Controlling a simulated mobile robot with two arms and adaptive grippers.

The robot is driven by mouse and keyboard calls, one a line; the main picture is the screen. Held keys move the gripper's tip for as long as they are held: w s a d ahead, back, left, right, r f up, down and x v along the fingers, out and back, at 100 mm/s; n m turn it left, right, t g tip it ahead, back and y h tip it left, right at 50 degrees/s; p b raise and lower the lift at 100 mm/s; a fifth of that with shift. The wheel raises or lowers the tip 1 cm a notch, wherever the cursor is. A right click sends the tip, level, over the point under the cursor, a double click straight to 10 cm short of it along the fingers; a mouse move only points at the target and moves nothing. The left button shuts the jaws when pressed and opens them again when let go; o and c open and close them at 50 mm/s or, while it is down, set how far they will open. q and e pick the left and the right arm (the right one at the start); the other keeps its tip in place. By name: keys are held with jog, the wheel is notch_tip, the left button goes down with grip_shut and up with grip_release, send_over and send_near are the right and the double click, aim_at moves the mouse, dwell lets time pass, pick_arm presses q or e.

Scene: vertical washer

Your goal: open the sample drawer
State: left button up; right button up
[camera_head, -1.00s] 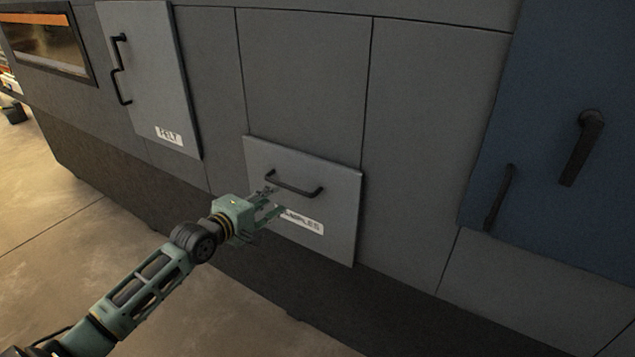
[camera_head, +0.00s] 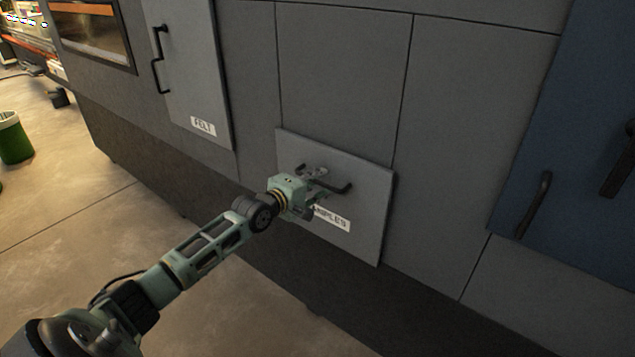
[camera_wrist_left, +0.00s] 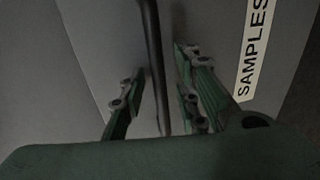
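The sample drawer (camera_head: 365,230) is a light grey square panel low on the dark machine front. It bears a white "SAMPLES" label (camera_head: 333,219), partly covered by my gripper in the head view. Its black bar handle (camera_head: 340,188) shows in the head view, and the bar (camera_wrist_left: 155,60) runs lengthwise through the left wrist view. My left gripper (camera_head: 320,180) is at the handle. In the wrist view its green fingers stand apart, one on each side of the bar, with gaps visible. The drawer looks shut. My right gripper is not in view.
A grey "FELT" door (camera_head: 190,75) with a black handle is at the upper left. A blue panel (camera_head: 560,140) with dark handles is at the right. A green bin (camera_head: 15,140) stands on the floor at far left. The floor before the machine is clear.

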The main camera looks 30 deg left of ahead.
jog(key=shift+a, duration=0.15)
pick_arm(q)
jog(key=shift+c, duration=0.8)
jog(key=c, duration=0.6)
grip_shut()
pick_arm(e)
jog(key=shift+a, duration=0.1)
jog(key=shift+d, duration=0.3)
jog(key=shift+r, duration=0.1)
